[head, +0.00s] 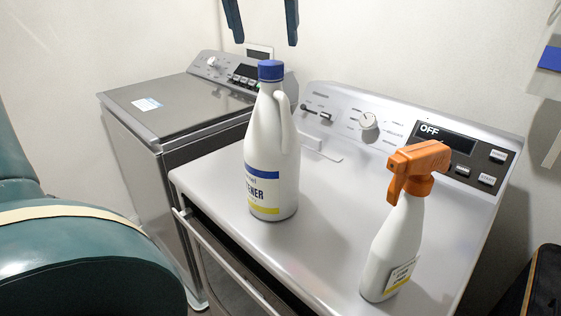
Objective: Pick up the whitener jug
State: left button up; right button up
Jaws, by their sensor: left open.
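The whitener jug (270,150) is a white bottle with a blue cap, a side handle and a blue and yellow label. It stands upright on the near left part of the front machine's silver top. My left gripper (265,43) shows only as two dark fingers at the top edge of the head view. The fingers are wide apart and point down, with nothing between them. In the picture they are above the jug's cap and apart from it. My right gripper is not in view.
A white spray bottle with an orange trigger head (412,170) stands right of the jug on the same silver machine top (335,215). The control panel (400,135) rises behind both. A grey washer (180,105) stands at the back left. The top between the bottles is clear.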

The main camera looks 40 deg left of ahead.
aim_at(272, 80)
pick_arm(q)
jog(key=x, duration=1)
jog(key=shift+f+p, duration=0.1)
jog(key=shift+p, duration=0.25)
jog(key=shift+c, duration=0.5)
jog(key=c, duration=0.9)
jog(key=shift+s, duration=0.1)
grip_shut()
jog(key=shift+f, duration=0.1)
jog(key=shift+r, duration=0.25)
jog(key=shift+f, duration=0.1)
